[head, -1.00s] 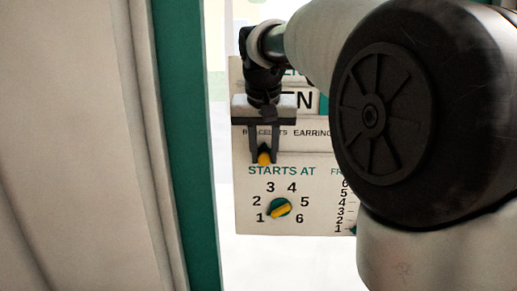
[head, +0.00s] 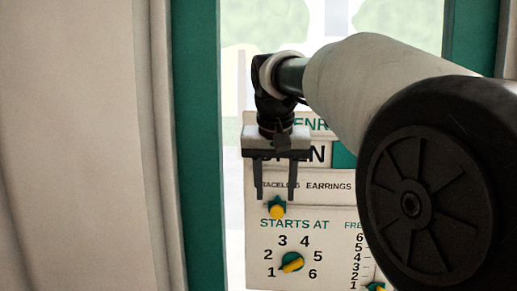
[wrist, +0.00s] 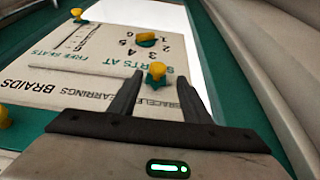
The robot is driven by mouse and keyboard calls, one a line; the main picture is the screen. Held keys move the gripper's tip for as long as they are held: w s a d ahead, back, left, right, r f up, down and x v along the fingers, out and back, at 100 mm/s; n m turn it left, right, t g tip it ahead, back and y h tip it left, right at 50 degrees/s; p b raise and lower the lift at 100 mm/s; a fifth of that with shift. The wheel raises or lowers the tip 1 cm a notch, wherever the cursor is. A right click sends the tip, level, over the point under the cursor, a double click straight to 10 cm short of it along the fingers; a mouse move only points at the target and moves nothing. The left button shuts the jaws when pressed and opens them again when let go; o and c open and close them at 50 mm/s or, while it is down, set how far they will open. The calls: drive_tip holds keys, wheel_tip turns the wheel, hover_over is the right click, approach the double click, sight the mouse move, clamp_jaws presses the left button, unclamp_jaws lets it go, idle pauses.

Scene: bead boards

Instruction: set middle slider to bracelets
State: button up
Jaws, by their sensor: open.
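The middle slider's yellow knob (head: 277,211) on its green base sits at the left end of the label row, below the word BRACELETS. It also shows in the wrist view (wrist: 157,72), just beyond the fingertips and near their middle. My gripper (head: 275,197) is open and empty, pointing down in front of the board. Its fingertips are a little above the knob in the head view, one to each side, apart from it. The fingers partly cover the word BRACELETS. EARRINGS stands to its right; my arm hides the rest of the row in the head view.
The white board (head: 330,220) also carries the STARTS AT dial (head: 291,262), pointing near 1, and the FREE SEATS slider (head: 377,287) at its low end. Another yellow knob (wrist: 4,117) shows at the wrist view's left edge. A green post (head: 200,150) stands left.

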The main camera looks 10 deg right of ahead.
drive_tip(key=p+v, duration=0.2)
drive_tip(key=v, duration=1)
drive_tip(key=s+f+n+t+y+p, duration=0.1)
drive_tip(key=s+f+n+p, duration=0.2)
drive_tip(key=s+f, duration=1.6)
wheel_tip(320, 180, down, 2)
drive_tip(key=shift+s+f, duration=0.25)
drive_tip(key=shift+s, duration=0.1)
idle(0.9)
